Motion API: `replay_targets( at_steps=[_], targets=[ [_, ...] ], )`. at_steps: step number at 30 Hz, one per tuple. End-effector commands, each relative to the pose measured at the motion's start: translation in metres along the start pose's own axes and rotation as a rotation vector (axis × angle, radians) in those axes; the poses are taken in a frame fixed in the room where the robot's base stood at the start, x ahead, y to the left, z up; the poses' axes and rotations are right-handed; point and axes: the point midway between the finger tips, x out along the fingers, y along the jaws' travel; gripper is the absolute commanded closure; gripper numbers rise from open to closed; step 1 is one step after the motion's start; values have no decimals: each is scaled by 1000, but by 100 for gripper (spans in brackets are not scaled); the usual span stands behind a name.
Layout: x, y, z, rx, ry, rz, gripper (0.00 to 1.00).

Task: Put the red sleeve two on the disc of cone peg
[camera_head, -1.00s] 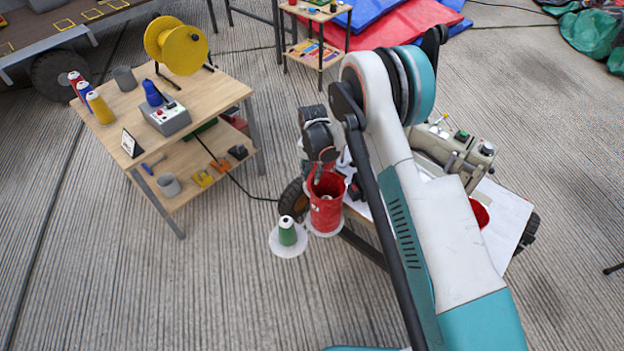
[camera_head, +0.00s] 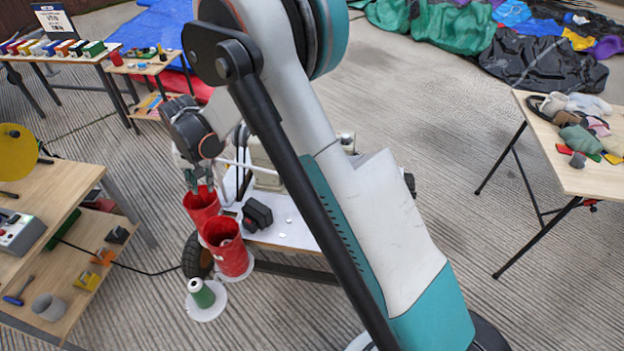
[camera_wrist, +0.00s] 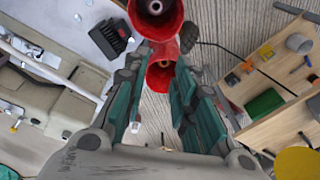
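My gripper (camera_head: 200,183) is at the top of a red sleeve (camera_head: 203,212) in the head view. In the wrist view its teal fingers (camera_wrist: 160,72) flank this sleeve and appear shut on it, though the exact contact is partly hidden. I see no disc under it. Another red sleeve (camera_head: 234,262) stands upright just in front, on a white disc (camera_head: 249,271); it also shows at the top of the wrist view (camera_wrist: 158,26). A green cone (camera_head: 202,295) stands on its own white disc (camera_head: 203,314) nearer me. No label tells which sleeve is two.
The white cart top (camera_head: 290,236) with a black box (camera_head: 257,214) is right of the sleeves. A wooden shelf table (camera_head: 55,192) stands at left, another table (camera_head: 577,172) with soft items at right. My arm hides much of the cart.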

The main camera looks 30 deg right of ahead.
Motion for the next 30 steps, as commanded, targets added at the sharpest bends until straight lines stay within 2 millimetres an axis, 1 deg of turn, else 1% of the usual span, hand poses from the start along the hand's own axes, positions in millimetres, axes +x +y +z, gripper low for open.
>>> replay_targets(
  at_steps=[1, 6, 9, 11, 12, 15, 17, 21, 24, 30],
  targets=[
    [-23, 10, 2, -4, 15, -6, 75],
    [-87, 39, 12, -31, 71, -25, 75],
    [-121, 58, 22, -47, 104, -34, 75],
    [-140, 69, 29, -56, 126, -39, 75],
    [-152, 76, 35, -62, 139, -42, 75],
    [-179, 96, 51, -77, 173, -47, 75],
    [-194, 107, 61, -88, 195, -50, 75],
    [-224, 133, 88, -110, 244, -53, 75],
    [-240, 151, 110, -126, 280, -53, 75],
    [-262, 185, 155, -158, 353, -47, 75]
  ],
)
